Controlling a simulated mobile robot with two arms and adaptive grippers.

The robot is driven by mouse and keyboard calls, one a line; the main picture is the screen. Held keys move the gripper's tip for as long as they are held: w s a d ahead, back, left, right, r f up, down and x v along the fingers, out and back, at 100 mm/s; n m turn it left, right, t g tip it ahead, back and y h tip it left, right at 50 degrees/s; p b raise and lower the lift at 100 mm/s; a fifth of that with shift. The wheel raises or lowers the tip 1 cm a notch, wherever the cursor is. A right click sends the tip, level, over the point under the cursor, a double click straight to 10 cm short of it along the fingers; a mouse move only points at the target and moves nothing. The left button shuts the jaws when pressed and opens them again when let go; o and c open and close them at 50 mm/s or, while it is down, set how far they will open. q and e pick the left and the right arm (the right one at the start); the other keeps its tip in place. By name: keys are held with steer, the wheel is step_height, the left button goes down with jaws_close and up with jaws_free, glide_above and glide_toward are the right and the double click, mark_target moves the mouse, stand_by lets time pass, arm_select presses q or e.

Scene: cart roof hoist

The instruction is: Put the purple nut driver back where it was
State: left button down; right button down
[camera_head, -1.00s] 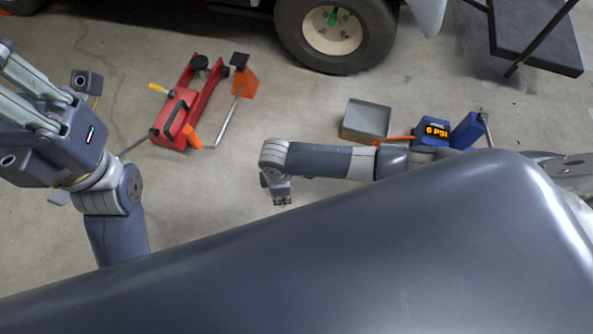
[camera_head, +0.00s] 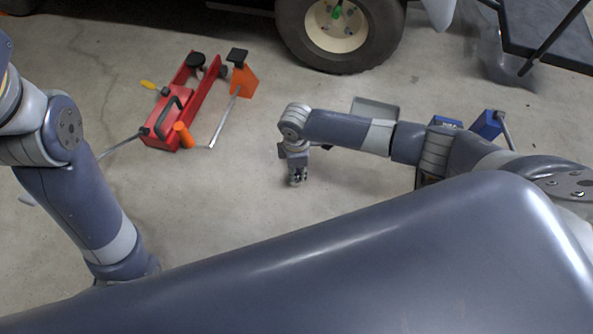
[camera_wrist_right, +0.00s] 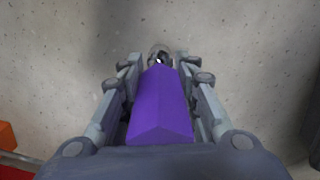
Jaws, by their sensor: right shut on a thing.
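The purple nut driver (camera_wrist_right: 160,105) lies lengthwise between the two fingers of my right gripper in the right wrist view. Its thick purple handle is nearest the camera, and a small metal end shows beyond it. My right gripper (camera_wrist_right: 160,64) is shut on it. In the head view my right gripper (camera_head: 298,180) hangs over bare floor, to the right of the red jack; the driver cannot be made out there.
A grey tray (camera_head: 376,105) is partly hidden behind my right arm, near a blue device (camera_head: 487,125). A cart wheel (camera_head: 340,30) is at the back.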

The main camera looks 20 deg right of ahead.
stand_by(0.3)
steer(key=c, duration=1.2)
jaws_free()
steer(key=shift+f, duration=0.15)
